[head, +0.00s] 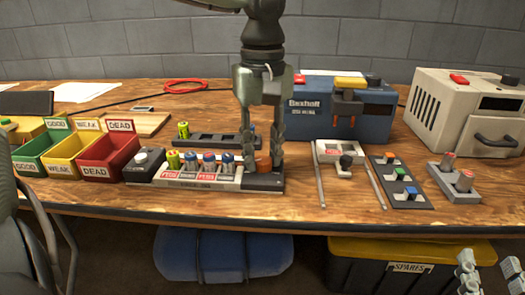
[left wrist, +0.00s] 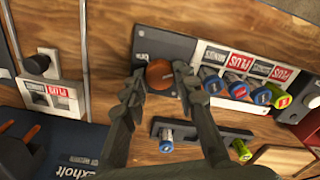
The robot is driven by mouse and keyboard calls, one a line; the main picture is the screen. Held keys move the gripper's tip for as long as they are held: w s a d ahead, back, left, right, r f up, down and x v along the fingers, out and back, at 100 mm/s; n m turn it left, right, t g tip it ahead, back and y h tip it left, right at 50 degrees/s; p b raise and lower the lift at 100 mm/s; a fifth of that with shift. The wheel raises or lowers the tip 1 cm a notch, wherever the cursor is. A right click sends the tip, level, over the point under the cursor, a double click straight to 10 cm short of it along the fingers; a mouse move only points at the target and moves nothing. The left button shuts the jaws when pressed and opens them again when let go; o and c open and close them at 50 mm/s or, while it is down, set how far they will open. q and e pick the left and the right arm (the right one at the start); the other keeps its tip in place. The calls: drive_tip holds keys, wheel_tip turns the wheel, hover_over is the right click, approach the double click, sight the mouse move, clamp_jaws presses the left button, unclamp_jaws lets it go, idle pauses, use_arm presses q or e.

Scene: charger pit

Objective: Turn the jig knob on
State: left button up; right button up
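The round orange-brown jig knob (head: 263,163) sits on the dark right end of the jig (head: 238,184). My left gripper (head: 262,156) points down over it, one finger on each side. In the left wrist view the knob (left wrist: 160,74) shows between the spread fingertips (left wrist: 158,82), the right one very close to it. A gap seems to remain on the left, so the gripper looks open around the knob. The knob's pointer or setting cannot be made out. My right gripper (head: 490,272) is at the bottom right corner, fingers apart and empty, partly cut off.
Green, yellow and red bins (head: 108,150) stand further left. A blue charger box (head: 345,118) is behind right, a beige box (head: 460,110) at far right. A small knobbed fixture (head: 328,152) stands close on the right.

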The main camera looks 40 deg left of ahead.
sight(262, 159)
use_arm(q)
drive_tip(key=o, duration=0.4)
wheel_tip(262, 159, up, 12)
drive_tip(key=shift+r, duration=0.1)
idle(0.4)
drive_tip(key=shift+s, duration=0.1)
idle(0.4)
